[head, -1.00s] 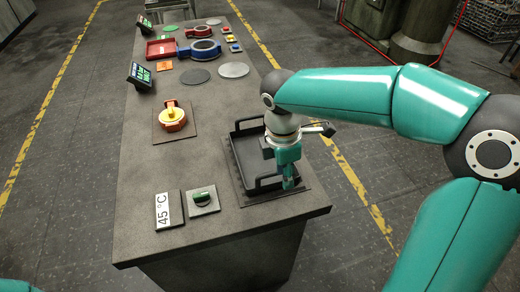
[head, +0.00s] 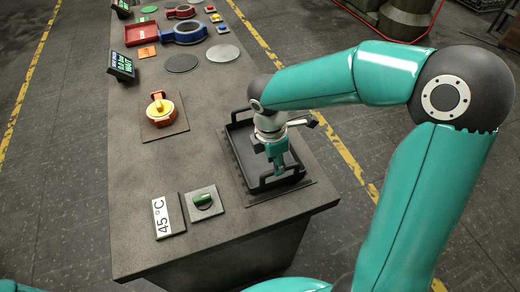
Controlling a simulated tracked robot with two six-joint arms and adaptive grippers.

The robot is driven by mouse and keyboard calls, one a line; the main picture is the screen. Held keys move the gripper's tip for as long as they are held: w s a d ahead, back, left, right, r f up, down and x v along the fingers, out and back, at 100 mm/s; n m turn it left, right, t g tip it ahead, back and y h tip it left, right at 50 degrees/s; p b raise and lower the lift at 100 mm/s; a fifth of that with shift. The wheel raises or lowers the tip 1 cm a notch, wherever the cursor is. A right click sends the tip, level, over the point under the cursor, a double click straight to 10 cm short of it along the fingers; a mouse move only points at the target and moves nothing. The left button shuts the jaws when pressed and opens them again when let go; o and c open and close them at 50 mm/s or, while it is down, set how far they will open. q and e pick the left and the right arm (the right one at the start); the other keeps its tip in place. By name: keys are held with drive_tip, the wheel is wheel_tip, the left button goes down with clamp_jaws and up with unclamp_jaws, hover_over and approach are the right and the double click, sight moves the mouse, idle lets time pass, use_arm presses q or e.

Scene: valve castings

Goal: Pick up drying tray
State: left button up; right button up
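The drying tray (head: 238,150) is a black, shallow, rectangular tray with a raised bar handle at its far end and another at its near end. It sits on a dark plate on the right side of the bench. My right gripper (head: 279,171) points down at the near handle, close to or touching it. Its fingers are small and partly overlap the handle, so I cannot tell whether they are shut on it. The gripper and wrist hide part of the tray's right side. My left gripper is out of view.
The grey bench (head: 150,215) holds a 45 °C sign (head: 167,217), a green knob (head: 203,200) and an orange-yellow valve (head: 160,108). Small screens (head: 121,66), a red tray (head: 141,34) and a blue ring casting (head: 189,32) are further back.

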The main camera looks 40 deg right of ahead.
sight(279, 180)
drive_tip(key=f, duration=0.5)
drive_tip(key=s+d+f, duration=0.1)
drive_tip(key=f, duration=0.2)
drive_tip(key=shift+f, duration=0.1)
clamp_jaws()
